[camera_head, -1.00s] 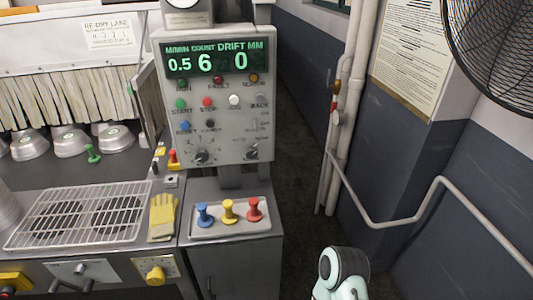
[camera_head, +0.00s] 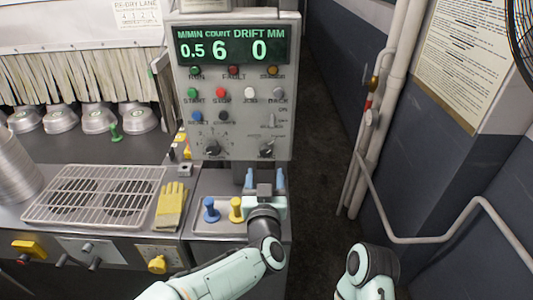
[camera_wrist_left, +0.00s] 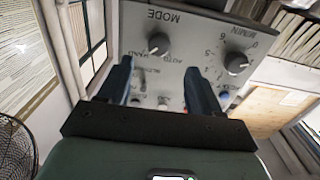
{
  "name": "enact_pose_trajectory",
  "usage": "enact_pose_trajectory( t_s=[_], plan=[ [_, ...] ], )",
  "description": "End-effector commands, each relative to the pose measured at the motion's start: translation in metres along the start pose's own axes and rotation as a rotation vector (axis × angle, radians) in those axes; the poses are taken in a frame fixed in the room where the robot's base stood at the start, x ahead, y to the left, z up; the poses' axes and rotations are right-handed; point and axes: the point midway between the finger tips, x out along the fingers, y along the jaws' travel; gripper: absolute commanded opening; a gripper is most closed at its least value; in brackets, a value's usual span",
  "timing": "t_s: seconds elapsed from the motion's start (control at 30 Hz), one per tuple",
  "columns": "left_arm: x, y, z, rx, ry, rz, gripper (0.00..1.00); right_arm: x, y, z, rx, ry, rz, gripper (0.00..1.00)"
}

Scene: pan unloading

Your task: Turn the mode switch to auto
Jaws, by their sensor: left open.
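The mode switch (camera_head: 266,150) is a dark round knob at the lower right of the grey control panel (camera_head: 228,125). It also shows, upside down under the word MODE, in the left wrist view (camera_wrist_left: 158,44). Its light pointer mark seems to lean toward the HAND label, though it is small. My left gripper (camera_head: 265,178) is just below the knob in the head view. Its two blue fingers are open and empty, with the knob beyond and between them, apart from it. My right gripper is out of view; only part of my right arm shows.
Another knob (camera_head: 212,149) sits left of the mode switch. Below are a blue peg (camera_head: 211,210) and a yellow peg (camera_head: 236,210). A yellow glove (camera_head: 172,206) and a wire rack (camera_head: 92,195) lie to the left. A pipe rail (camera_head: 430,238) runs along the right wall.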

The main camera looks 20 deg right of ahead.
Motion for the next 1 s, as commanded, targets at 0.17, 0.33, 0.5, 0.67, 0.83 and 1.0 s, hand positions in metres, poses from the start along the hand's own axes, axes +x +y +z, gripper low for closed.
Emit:
enact_pose_trajectory(
  t_s=[0.17,0.33,0.5,0.67,0.83,1.0],
  plan=[
    [0.041,-0.001,-0.002,0.003,0.001,-0.001,0.64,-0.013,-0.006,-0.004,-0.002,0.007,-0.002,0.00],
    [0.069,0.000,-0.001,0.002,0.000,0.000,0.64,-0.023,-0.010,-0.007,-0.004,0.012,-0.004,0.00],
    [0.084,0.000,-0.001,0.001,0.000,0.001,0.64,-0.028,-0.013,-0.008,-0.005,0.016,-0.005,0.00],
    [0.088,0.000,0.000,0.001,-0.001,0.002,0.64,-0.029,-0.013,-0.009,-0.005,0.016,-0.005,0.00],
    [0.088,0.000,0.001,0.001,-0.001,0.002,0.64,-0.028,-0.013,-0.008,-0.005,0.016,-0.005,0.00],
    [0.088,0.000,0.001,0.001,-0.001,0.001,0.15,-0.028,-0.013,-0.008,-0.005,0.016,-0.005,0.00]
  ],
)
